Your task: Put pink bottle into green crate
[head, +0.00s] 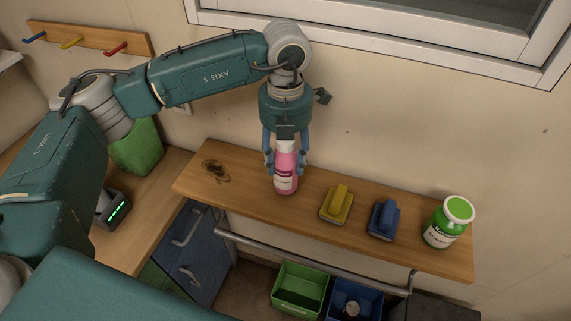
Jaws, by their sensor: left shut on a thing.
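The pink bottle (286,182) stands upright on the wooden shelf in the head view. My left gripper (286,160) points down over it with one finger on each side, and it is shut on the bottle's upper part. The bottle's base looks to be on or just above the shelf; I cannot tell which. The green crate (300,286) is below the shelf, near the bottom of the view, and its visible inside looks empty. My right gripper is not in view.
A metal rail (310,264) runs along the shelf front, above the crates. A blue crate (354,300) adjoins the green one.

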